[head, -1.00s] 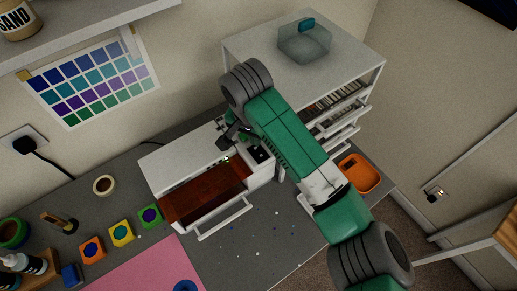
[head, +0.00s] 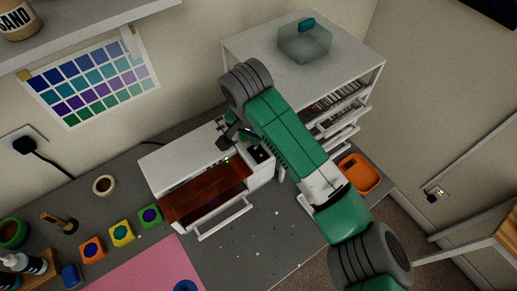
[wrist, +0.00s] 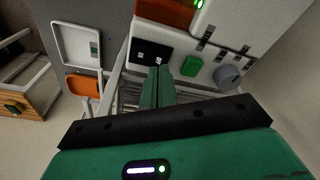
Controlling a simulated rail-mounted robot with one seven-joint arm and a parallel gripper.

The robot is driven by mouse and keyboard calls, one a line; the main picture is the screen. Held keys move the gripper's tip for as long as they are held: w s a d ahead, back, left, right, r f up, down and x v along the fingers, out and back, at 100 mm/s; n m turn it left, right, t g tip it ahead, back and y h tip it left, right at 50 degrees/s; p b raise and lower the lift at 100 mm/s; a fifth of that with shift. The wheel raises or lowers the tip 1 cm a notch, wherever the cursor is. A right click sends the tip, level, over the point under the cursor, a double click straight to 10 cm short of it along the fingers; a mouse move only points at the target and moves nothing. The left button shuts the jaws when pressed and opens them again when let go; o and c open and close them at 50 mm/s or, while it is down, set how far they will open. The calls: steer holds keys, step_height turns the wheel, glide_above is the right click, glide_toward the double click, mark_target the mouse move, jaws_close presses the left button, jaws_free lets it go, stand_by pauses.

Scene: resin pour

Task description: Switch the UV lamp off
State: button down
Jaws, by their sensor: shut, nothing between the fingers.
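The UV lamp is a white box (head: 180,157) on the grey bench, with an open front bay showing a reddish-brown inside (head: 205,193). A small green light (head: 227,160) is lit on it, and a green light (wrist: 198,4) also shows in the wrist view. Its control end carries a black plate (wrist: 140,53) with small white marks, a green button (wrist: 191,66) and a grey dial (wrist: 228,77). My gripper (wrist: 160,70) is shut and empty, its tips over the lower edge of the black plate; I cannot tell whether they touch it. My arm partly covers the controls in the head view.
A white drawer cabinet (head: 345,68) with a clear container (head: 304,43) on top stands behind my arm. An orange tray (head: 361,174) lies to the right. Coloured blocks (head: 121,233) and a pink mat (head: 150,268) lie at front left.

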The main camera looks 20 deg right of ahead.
mark_target(255, 148)
steer(key=shift+f, duration=0.9)
stand_by(0.4)
steer(key=shift+r, duration=0.1)
step_height(255, 148, up, 7)
steer(key=p, duration=0.7)
stand_by(0.3)
